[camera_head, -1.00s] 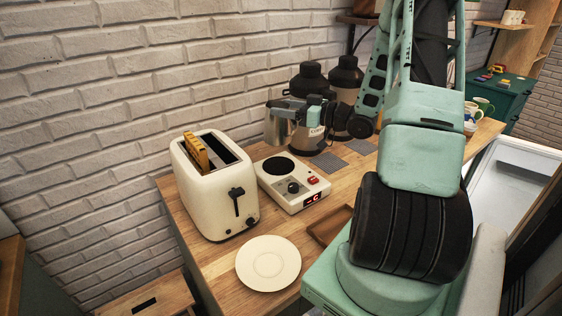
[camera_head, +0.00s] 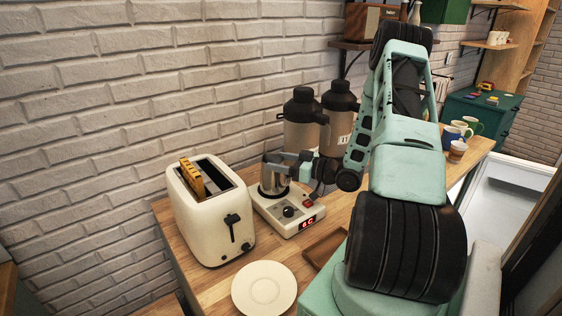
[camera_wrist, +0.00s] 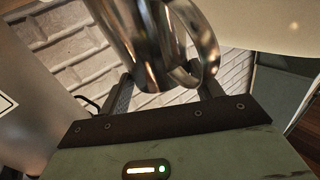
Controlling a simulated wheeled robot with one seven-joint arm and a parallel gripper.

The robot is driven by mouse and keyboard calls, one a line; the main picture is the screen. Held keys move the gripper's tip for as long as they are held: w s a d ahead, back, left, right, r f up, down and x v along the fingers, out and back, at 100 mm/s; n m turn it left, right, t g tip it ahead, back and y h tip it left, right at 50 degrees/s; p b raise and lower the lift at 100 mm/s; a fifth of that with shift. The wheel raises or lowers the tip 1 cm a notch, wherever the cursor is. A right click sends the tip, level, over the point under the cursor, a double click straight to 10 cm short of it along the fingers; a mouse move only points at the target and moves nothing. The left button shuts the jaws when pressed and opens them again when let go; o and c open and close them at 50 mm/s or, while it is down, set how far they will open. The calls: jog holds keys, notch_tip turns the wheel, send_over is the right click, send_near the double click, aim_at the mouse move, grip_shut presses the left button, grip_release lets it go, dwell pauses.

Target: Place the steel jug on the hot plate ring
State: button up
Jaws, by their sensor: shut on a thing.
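The steel jug (camera_head: 271,180) is at the hot plate ring, on the back part of the white hot plate (camera_head: 297,222). It looks upright; whether its base touches the ring cannot be told, and the ring is mostly hidden under it. My gripper (camera_head: 290,165) is at the jug's right side, shut on its handle. In the wrist view the shiny jug (camera_wrist: 140,45) and its curved handle (camera_wrist: 208,50) show between the fingers of my gripper (camera_wrist: 165,90).
A cream toaster (camera_head: 205,215) with bread stands left of the hot plate. A white plate (camera_head: 264,288) lies in front and a brown tray (camera_head: 322,247) to the right. Two dark-topped flasks (camera_head: 303,125) stand behind. Several mugs (camera_head: 457,150) are at the far right.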

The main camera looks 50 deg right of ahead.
jog(key=o, duration=1.6)
jog(key=b+v, duration=0.4)
jog(key=v, duration=0.8)
